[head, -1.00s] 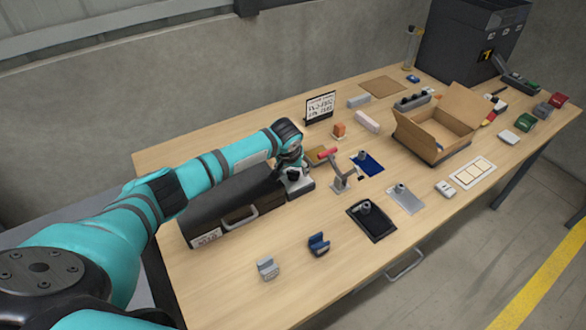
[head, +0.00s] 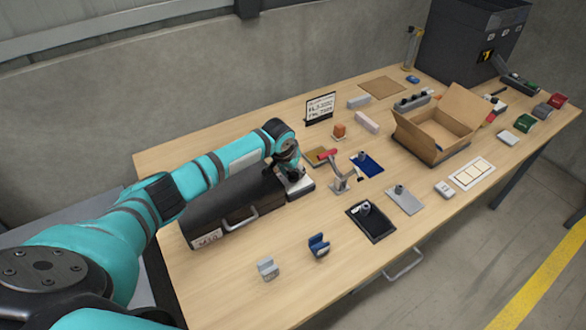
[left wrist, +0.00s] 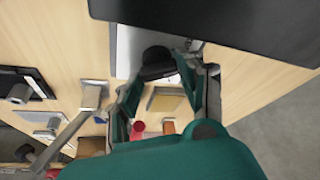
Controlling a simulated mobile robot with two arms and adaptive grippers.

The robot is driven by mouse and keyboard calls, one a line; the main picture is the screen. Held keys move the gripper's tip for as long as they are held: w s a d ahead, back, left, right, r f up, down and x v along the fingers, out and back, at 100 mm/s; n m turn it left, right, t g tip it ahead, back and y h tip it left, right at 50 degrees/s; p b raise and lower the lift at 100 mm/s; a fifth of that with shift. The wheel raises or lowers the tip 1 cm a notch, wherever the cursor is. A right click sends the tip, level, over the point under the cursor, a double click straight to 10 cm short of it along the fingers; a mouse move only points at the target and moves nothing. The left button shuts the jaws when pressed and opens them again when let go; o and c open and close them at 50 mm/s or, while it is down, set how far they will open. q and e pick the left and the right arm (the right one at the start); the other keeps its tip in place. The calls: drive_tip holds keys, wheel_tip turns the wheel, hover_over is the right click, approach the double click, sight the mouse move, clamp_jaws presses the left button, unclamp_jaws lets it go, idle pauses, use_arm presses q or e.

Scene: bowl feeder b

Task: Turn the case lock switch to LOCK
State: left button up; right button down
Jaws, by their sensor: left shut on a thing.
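The black case (head: 215,207) lies shut on the wooden table at the left, with a handle and a white label on its front. A small grey switch box (head: 305,188) sits at the case's right end. My left gripper (head: 292,174) is low over this box. In the left wrist view, a black knob (left wrist: 157,62) on the pale box (left wrist: 130,45) lies between the fingertips of my left gripper (left wrist: 165,72), which is shut on it. The fingers partly hide the knob, and I cannot read any LOCK marking. My right gripper is not in view.
A small sign (head: 320,107) is behind. Blue, grey and black plates lie further right, before an open cardboard box (head: 400,130). The front left table is mostly clear.

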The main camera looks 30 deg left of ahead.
use_arm(q)
drive_tip(key=m+h, duration=0.1)
drive_tip(key=m, duration=0.1)
drive_tip(key=shift+m, duration=0.4)
drive_tip(key=m+b, duration=0.1)
drive_tip(key=m+h+b, duration=0.1)
drive_tip(key=m, duration=0.1)
drive_tip(key=shift+w+a+f+m, duration=0.1)
drive_tip(key=shift+f+m, duration=0.05)
drive_tip(key=shift+m, duration=0.15)
drive_tip(key=m+g+h+b, duration=0.1)
drive_tip(key=m+b, duration=0.2)
drive_tip(key=m+g+h+b, duration=0.1)
drive_tip(key=m+b, duration=0.2)
drive_tip(key=shift+w, duration=0.1)
drive_tip(key=shift+m+g+b, duration=0.6)
drive_tip(key=shift+m+b, duration=0.8)
drive_tip(key=shift+r, duration=0.2)
drive_tip(key=o, duration=1.2)
drive_tip(key=v, duration=1.2)
drive_tip(key=shift+a, duration=0.25)
